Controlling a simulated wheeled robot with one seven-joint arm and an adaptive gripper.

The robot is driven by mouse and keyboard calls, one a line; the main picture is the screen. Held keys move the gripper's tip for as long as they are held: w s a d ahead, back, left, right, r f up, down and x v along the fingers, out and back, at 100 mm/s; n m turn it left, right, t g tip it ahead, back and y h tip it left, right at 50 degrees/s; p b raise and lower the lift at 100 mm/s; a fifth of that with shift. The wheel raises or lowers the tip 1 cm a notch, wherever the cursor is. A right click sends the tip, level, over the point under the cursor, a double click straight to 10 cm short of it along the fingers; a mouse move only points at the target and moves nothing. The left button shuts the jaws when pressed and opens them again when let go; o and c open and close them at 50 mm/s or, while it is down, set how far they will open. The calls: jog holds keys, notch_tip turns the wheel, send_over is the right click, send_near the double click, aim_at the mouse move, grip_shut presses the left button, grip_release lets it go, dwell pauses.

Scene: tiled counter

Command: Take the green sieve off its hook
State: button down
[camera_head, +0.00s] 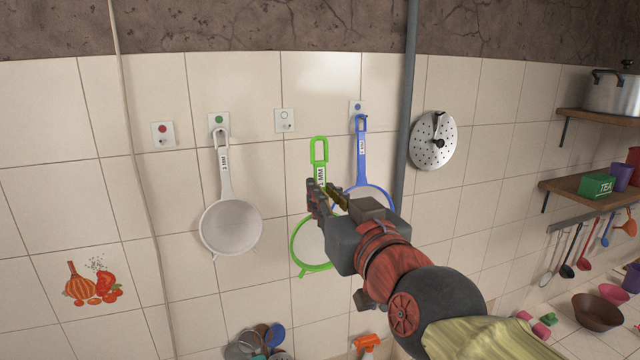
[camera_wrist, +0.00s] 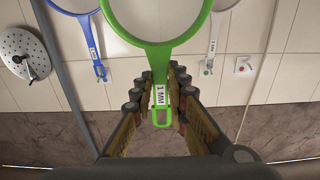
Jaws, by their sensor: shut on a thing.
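The green sieve (camera_head: 319,150) is in my gripper (camera_head: 322,192), which is shut on its handle below the loop. Its loop is clear of any hook, in front of the tiles between the white-dot hook (camera_head: 284,121) and the blue sieve. Its bowl hangs down, partly hidden behind my gripper. In the wrist view the green sieve's handle (camera_wrist: 160,96) lies between the two fingers (camera_wrist: 163,76), with its rim at the top. The white-dot hook holds nothing.
A white sieve (camera_head: 230,225) hangs from the green-dot hook (camera_head: 218,120) at left. A blue sieve (camera_head: 362,150) hangs from the blue-dot hook (camera_head: 357,108), close to the green one. The red-dot hook (camera_head: 163,134) is empty. A grey pipe (camera_head: 406,110) and a round strainer lid (camera_head: 433,141) are at right.

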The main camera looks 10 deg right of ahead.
jog(key=shift+s+d+p, duration=0.25)
jog(key=shift+s+p, duration=0.55)
jog(key=shift+s, duration=0.4)
jog(key=shift+s+d+p, duration=0.2)
jog(key=shift+s+p, duration=0.55)
jog(key=shift+s, duration=0.45)
